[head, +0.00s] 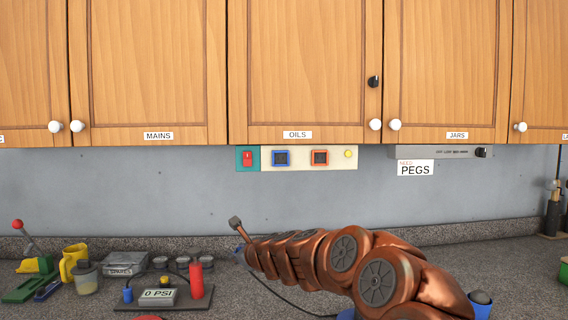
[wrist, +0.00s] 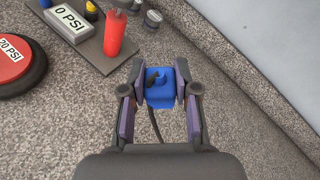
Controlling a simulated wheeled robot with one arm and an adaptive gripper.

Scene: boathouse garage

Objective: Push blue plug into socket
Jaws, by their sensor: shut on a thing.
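The blue plug (wrist: 160,96) is between the two fingers of my gripper (wrist: 160,78) in the wrist view, and the gripper is shut on it. A dark cable (wrist: 154,124) runs from the plug back toward me. In the head view my copper-coloured arm reaches left over the counter, and my gripper (head: 237,224) is at its far end, small and partly hidden. The blue-framed socket (head: 281,158) is on a cream wall panel under the cupboards, above and right of the gripper. The plug is apart from it.
An orange-framed socket (head: 320,158), a red switch (head: 247,158) and a yellow button (head: 348,154) flank the blue-framed socket. The cupboards (head: 300,70) overhang the panel. A pressure stand with a red cylinder (head: 197,280) stands on the counter at left. The wall below the panel is clear.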

